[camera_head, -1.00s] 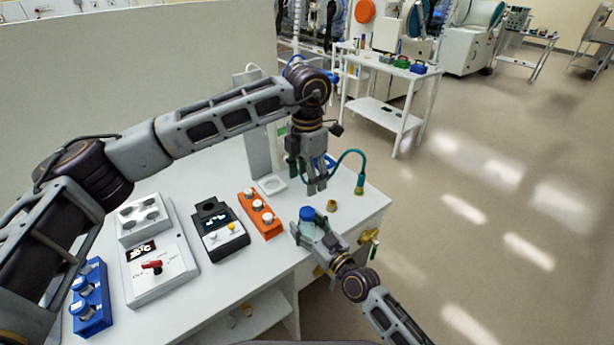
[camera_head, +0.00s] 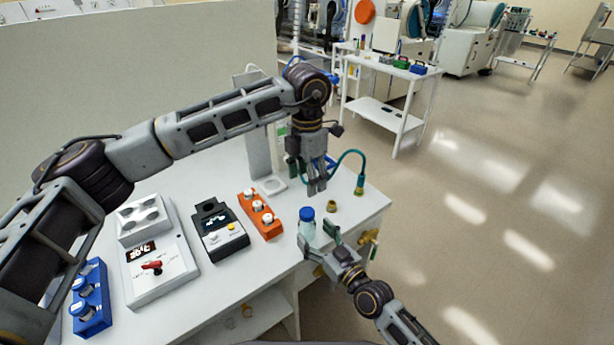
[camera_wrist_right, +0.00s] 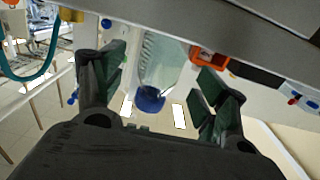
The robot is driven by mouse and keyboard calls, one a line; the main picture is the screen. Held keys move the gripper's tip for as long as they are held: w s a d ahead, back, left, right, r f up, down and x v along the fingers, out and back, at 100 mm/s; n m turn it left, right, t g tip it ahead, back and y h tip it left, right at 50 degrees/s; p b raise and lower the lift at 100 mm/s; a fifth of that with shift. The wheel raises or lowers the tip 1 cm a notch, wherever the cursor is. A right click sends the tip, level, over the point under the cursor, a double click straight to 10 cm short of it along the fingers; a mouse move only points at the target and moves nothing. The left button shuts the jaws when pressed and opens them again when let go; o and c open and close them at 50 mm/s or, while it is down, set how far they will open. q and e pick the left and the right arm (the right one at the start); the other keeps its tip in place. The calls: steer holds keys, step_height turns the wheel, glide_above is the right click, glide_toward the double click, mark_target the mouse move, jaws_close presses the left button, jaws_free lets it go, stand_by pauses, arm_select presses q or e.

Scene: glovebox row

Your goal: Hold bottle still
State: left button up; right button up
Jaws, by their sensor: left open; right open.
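The bottle (camera_head: 307,229) is clear with a blue cap (camera_head: 306,213) and stands upright near the right front edge of the white table. In the right wrist view the bottle (camera_wrist_right: 160,62) appears upside down, between the spread fingers with gaps on both sides. My right gripper (camera_head: 320,238) is open, just to the near side of the bottle, low beside it. My left gripper (camera_head: 317,189) is open and empty, pointing down above the table, behind and higher than the bottle. The bottle's base is partly hidden by the right gripper.
On the table (camera_head: 270,264) are an orange rack (camera_head: 260,214), a black device (camera_head: 219,231), a grey unit with a red knob (camera_head: 158,268) and a blue rack (camera_head: 90,298). A small brass piece (camera_head: 332,206) and a teal hose (camera_head: 349,153) lie beyond the bottle.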

steer(key=v, duration=0.8)
stand_by(0.8)
